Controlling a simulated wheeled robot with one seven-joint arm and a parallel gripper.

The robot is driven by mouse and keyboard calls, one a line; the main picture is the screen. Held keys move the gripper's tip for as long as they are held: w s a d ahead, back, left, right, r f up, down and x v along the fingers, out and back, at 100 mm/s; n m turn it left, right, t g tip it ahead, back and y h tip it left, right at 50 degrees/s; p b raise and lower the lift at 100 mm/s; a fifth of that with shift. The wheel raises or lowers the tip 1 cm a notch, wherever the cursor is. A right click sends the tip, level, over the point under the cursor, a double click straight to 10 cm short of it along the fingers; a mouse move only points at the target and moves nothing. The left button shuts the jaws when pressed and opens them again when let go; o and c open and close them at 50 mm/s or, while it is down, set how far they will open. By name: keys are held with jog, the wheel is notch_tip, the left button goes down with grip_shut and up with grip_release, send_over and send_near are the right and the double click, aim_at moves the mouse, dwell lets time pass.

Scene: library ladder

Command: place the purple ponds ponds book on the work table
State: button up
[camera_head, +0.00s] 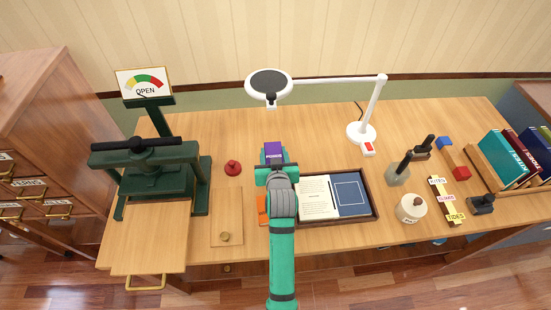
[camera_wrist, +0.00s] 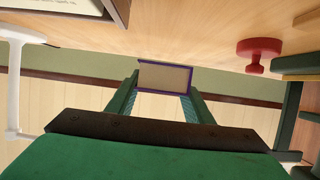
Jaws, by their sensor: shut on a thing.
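The purple book (camera_head: 273,149) is at the tip of my gripper (camera_head: 274,160), over the middle of the work table (camera_head: 320,133). In the wrist view the book (camera_wrist: 165,77) shows its pale page edges and purple cover, clamped between the two green fingers of my gripper (camera_wrist: 162,92). The gripper is shut on it. In the wrist view the table top (camera_wrist: 190,30) is close to the book. I cannot tell whether the book touches the table. Its lettering is too small to read surely.
A red knob-like object (camera_head: 233,168) stands left of the book. A tray (camera_head: 374,205) with an open book lies to the right of my arm. A green press (camera_head: 150,165) stands at left, a white lamp (camera_head: 360,130) behind right. Table between lamp and book is clear.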

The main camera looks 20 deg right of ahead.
aim_at(275, 153)
jog(key=shift+w+d+f, duration=0.35)
jog(key=shift+w+f, duration=0.1)
jog(key=shift+f, duration=0.15)
jog(key=shift+w+d+f, duration=0.3)
jog(key=shift+w+f, duration=0.1)
jog(key=shift+f, duration=0.2)
jog(key=shift+w+f, duration=0.1)
jog(key=shift+f, duration=1.55)
jog(key=o, duration=1.1)
jog(key=shift+f, duration=0.15)
jog(key=shift+s+r, duration=0.25)
jog(key=v, duration=1.1)
jog(key=shift+s+r, duration=0.1)
jog(key=shift+s, duration=0.15)
jog(key=shift+a, duration=0.1)
